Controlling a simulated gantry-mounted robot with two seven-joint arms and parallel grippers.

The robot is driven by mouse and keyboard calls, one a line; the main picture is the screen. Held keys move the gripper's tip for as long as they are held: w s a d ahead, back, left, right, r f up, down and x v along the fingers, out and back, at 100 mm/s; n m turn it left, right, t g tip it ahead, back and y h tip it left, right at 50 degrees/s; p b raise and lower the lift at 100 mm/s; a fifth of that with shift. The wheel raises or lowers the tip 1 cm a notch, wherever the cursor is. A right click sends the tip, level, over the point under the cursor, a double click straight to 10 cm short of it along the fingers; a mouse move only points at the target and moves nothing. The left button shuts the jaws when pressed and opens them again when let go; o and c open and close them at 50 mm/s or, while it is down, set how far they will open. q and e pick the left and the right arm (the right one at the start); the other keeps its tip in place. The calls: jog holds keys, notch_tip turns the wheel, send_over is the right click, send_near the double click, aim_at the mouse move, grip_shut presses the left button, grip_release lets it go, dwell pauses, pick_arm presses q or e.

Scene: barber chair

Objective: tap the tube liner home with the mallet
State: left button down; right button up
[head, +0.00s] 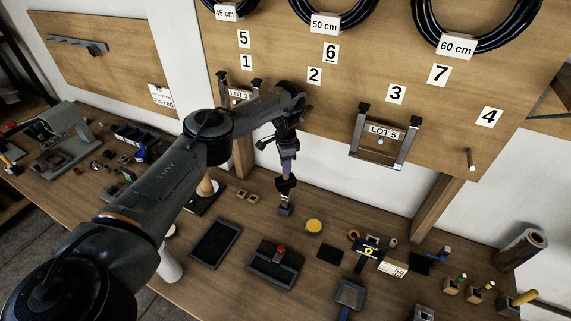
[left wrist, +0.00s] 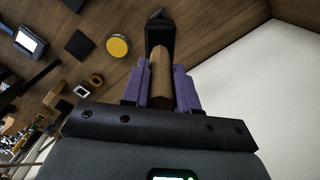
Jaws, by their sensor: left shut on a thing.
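My left gripper (head: 286,166), with purple fingers, is shut on the wooden handle of a mallet. The mallet (left wrist: 160,72) shows in the left wrist view, its brown handle between the fingers (left wrist: 161,95) and its dark head beyond the fingertips. In the head view, the handle hangs roughly upright below the gripper. A dark block (head: 285,210) shows directly under it; I cannot tell whether they touch. I cannot make out the tube liner for certain. My right gripper is not in view.
A wooden bench holds a black tray (head: 215,244), another dark tray with a red-knobbed piece (head: 281,250), a yellow round tin (head: 314,226) and a dark flat pad (head: 330,254). Behind stands a numbered pegboard with a LOT 5 bracket (head: 383,152) and cable coils.

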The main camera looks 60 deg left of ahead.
pick_arm(q)
jog(key=shift+f, duration=1.05)
jog(key=shift+r, duration=0.1)
notch_tip(320, 180, up, 3)
jog(key=p, duration=0.3)
jog(key=shift+r, duration=0.1)
notch_tip(320, 180, up, 3)
jog(key=p, duration=0.3)
jog(key=shift+d+f, duration=0.15)
jog(key=shift+f, duration=0.05)
